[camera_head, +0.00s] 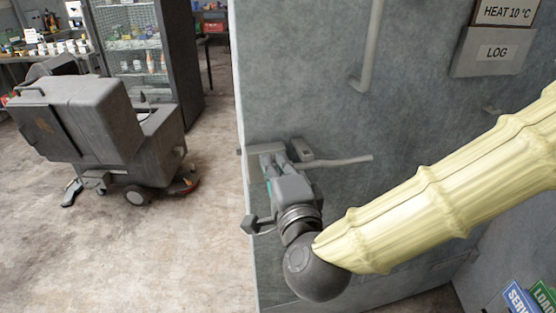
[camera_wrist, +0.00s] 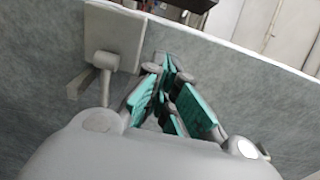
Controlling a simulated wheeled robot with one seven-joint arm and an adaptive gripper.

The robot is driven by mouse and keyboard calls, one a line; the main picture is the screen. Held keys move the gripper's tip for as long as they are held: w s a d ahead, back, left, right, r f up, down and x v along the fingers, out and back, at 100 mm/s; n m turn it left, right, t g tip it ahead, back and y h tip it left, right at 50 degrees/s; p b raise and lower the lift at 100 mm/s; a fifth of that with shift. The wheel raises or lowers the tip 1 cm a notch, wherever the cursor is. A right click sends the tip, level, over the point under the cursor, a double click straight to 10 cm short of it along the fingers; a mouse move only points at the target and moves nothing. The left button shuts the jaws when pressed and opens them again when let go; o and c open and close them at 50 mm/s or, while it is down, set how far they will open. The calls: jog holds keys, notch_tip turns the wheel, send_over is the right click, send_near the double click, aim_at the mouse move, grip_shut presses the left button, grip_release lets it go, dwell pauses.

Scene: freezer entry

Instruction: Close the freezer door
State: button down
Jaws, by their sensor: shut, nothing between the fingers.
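The freezer door (camera_head: 320,60) is a large grey panel. Its free vertical edge stands at the left, with open floor beyond it. A door handle (camera_head: 345,161) with a pale lever sticks out from its face. My gripper (camera_head: 270,160) is at the door face near that edge, beside the handle and partly covering its mounting. In the wrist view, my gripper (camera_wrist: 170,95) has its teal-padded fingers together and empty. The grey door (camera_wrist: 45,75) fills most of that view, with a pale square plate (camera_wrist: 115,30) left of the fingers. I cannot tell whether the fingertips touch the door.
A grey floor-cleaning machine (camera_head: 90,125) stands on the floor at left. Behind it are a glass-fronted cabinet (camera_head: 135,45) and a cluttered bench. The floor (camera_head: 175,250) at lower left is clear.

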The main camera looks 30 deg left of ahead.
aim_at(261, 132)
jog(key=p+x, duration=0.3)
jog(key=x, duration=0.7)
jog(key=shift+a+f, duration=0.1)
jog(key=shift+f, duration=0.05)
jog(key=shift+w+a, duration=0.1)
